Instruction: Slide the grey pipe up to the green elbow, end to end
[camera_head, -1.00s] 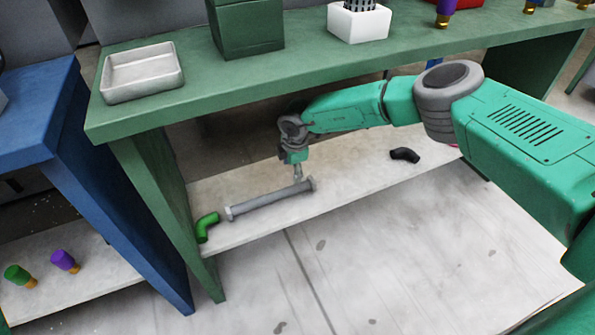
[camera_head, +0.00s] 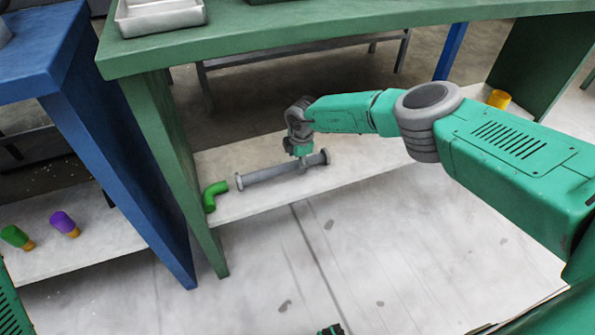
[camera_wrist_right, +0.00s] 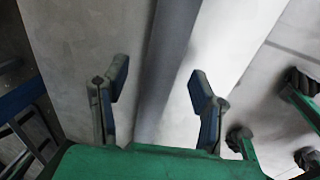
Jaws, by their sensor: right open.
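The grey pipe (camera_head: 268,173), with flanged ends, lies on the pale lower shelf under the green table. The green elbow (camera_head: 211,196) lies just left of the pipe's left end, with a small gap seeming to show between them. My right gripper (camera_head: 303,162) is low over the pipe, nearer its right end. In the right wrist view my right gripper (camera_wrist_right: 157,88) is open, and the grey pipe (camera_wrist_right: 172,50) runs between its two fingers. I cannot tell whether the fingers touch it. The elbow is not seen in the wrist view. My left gripper is not in view.
The green table (camera_head: 240,32) overhangs the shelf (camera_head: 330,180), and its green leg (camera_head: 165,150) stands close by the elbow. A metal tray (camera_head: 160,18) is on top. Purple (camera_head: 64,222) and green (camera_head: 14,236) pieces lie on another shelf at left.

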